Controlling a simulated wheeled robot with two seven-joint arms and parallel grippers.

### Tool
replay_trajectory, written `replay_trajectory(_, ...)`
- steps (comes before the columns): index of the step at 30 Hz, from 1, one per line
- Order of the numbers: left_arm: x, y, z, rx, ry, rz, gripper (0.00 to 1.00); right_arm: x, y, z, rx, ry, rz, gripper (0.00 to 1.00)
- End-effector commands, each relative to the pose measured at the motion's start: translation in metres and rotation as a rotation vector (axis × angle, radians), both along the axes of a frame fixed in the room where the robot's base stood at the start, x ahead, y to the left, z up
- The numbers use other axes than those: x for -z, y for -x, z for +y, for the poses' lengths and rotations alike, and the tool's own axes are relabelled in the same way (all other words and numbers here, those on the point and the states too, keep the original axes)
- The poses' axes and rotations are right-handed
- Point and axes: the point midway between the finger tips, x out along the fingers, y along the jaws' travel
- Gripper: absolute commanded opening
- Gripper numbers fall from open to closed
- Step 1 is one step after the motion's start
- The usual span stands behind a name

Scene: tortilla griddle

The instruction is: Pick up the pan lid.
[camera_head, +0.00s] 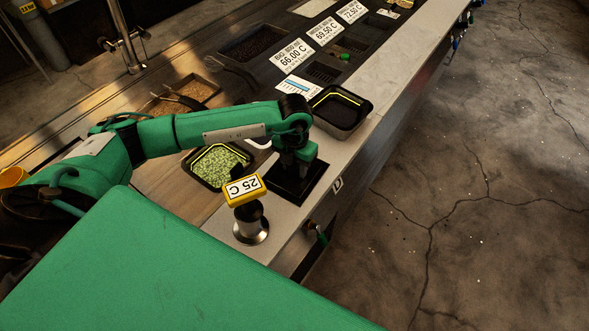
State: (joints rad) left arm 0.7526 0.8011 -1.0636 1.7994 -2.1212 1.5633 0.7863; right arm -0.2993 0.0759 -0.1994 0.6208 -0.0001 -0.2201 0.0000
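A flat black square piece (308,185), which looks like the pan lid, lies at the counter's front edge. My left gripper (291,174) points down over it, at its middle or very close above. The gripper and wrist hide the middle of the piece, so I cannot see a handle or whether the fingers touch it. The fingers are dark against it, and I cannot tell whether they are open or shut. My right gripper is not in view.
An empty black pan (338,112) sits just behind my wrist. A pan of chopped greens (217,165) is to the left. A metal post with a yellow "25 C" display (244,190) stands nearby on the counter (285,222). Temperature signs (292,55) are farther back.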

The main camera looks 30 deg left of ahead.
Motion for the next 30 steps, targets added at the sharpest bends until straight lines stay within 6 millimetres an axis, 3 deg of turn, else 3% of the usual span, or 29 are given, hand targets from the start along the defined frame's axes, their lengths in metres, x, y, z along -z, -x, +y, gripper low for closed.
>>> replay_trajectory(4,0.0,0.0,0.0,0.0,0.0,0.0,0.36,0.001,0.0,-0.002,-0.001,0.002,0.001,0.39)
replay_trajectory(9,0.0,0.0,0.0,0.0,0.0,0.0,0.03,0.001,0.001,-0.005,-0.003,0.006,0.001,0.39)
replay_trajectory(10,0.0,0.0,0.0,0.0,0.0,0.0,0.0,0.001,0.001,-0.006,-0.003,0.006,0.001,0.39)
replay_trajectory(23,-0.006,-0.001,0.0,0.0,0.001,-0.002,0.0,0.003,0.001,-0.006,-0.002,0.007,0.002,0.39)
replay_trajectory(30,-0.037,-0.002,0.0,0.001,0.0,-0.006,0.0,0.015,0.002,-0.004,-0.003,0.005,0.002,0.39)
